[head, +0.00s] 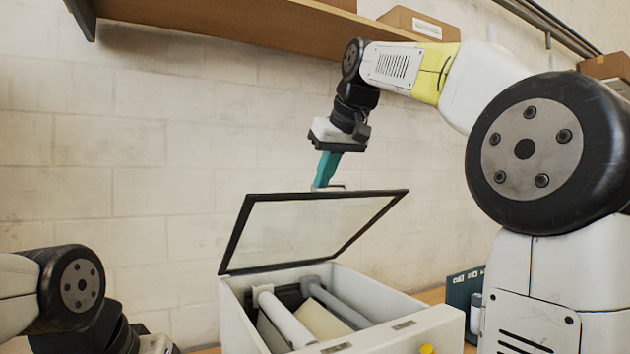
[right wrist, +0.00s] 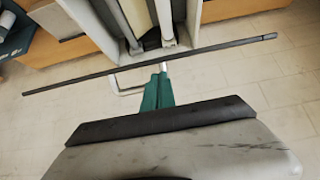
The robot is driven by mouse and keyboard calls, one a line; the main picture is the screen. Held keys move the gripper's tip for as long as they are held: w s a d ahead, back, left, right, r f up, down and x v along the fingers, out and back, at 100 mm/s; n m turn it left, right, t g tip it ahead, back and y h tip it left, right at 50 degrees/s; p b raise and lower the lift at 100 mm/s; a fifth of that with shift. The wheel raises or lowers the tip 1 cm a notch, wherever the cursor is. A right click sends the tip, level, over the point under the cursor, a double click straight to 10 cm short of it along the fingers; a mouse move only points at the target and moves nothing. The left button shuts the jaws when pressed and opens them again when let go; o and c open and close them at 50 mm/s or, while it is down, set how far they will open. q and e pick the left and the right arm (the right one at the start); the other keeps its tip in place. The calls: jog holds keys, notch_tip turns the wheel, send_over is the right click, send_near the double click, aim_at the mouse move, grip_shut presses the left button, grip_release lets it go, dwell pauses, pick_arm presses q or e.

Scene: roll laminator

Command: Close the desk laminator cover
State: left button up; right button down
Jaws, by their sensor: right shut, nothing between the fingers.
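The laminator (head: 436,327) is a white box with rollers inside. Its cover (head: 310,233), a clear panel in a black frame, stands open and tilted up. The cover's handle (head: 330,187) is a thin metal loop on its upper edge. My right gripper (head: 320,184), with teal fingers, is shut and empty, pointing down at the handle. In the right wrist view the fingertips (right wrist: 161,76) are beside the handle (right wrist: 126,84), by the cover's dark edge (right wrist: 200,54); contact is unclear. My left arm shows at lower left; its fingers are out of frame.
A wooden shelf (head: 240,22) with cardboard boxes (head: 412,22) runs above on the block wall. A dark blue item (head: 460,292) stands right of the laminator. The space left of the open cover is clear.

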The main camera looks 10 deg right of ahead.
jog(key=shift+s+d+f, duration=0.1)
jog(key=shift+s+f, duration=0.15)
jog(key=shift+f, duration=0.1)
jog(key=shift+s+f, duration=0.1)
